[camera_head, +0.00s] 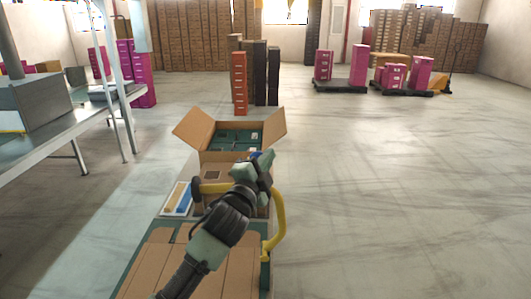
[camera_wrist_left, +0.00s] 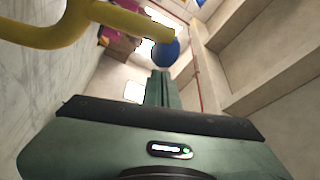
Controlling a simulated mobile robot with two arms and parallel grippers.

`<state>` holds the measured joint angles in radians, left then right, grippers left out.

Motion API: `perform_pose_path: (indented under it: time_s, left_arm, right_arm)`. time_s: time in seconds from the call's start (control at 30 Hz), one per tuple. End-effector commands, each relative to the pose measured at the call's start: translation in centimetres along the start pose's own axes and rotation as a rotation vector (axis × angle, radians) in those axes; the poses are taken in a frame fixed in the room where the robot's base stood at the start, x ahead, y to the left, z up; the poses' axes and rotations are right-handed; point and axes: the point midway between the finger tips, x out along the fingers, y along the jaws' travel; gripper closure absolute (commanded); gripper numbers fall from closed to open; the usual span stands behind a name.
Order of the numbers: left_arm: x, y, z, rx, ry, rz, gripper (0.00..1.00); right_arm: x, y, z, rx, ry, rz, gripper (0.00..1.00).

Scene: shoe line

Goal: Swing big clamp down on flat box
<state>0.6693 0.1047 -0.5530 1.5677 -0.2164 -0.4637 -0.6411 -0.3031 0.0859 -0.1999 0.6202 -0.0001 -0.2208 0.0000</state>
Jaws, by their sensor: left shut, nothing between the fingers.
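The big clamp is a bent yellow tube (camera_head: 281,225) at the right edge of the green worktop, and its upper arm runs left behind my left arm. The tube also shows at the upper left of the left wrist view (camera_wrist_left: 125,18), with a blue end. The flat box (camera_head: 158,265) is a brown cardboard blank lying on the worktop, partly hidden by my arm. My left gripper (camera_head: 267,160) is shut and empty, beyond the clamp's upper arm in the head view. Its closed fingers (camera_wrist_left: 158,88) show in the wrist view, below the blue end. My right gripper is out of view.
An open carton (camera_head: 202,128) holding green boxes stands beyond the worktop. A blue and white flat item (camera_head: 178,198) lies at the worktop's left. A grey bench (camera_head: 60,135) is at far left.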

Motion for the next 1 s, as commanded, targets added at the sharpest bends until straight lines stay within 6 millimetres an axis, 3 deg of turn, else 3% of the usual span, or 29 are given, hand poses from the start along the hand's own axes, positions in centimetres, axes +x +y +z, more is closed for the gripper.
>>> perform_pose_path:
  time_s: [0.63,0.77,1.0]
  left_arm:
    - [-0.6,-0.2,1.5,-0.023,-0.002,-0.008,1.0]
    - [-1.3,-0.7,3.2,-0.067,-0.002,-0.027,1.0]
    - [-3.6,-1.6,9.3,-0.225,-0.005,-0.089,1.0]
  right_arm:
    - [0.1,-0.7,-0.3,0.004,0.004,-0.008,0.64]
    - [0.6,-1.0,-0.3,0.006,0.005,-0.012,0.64]
    - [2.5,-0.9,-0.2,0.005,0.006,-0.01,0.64]
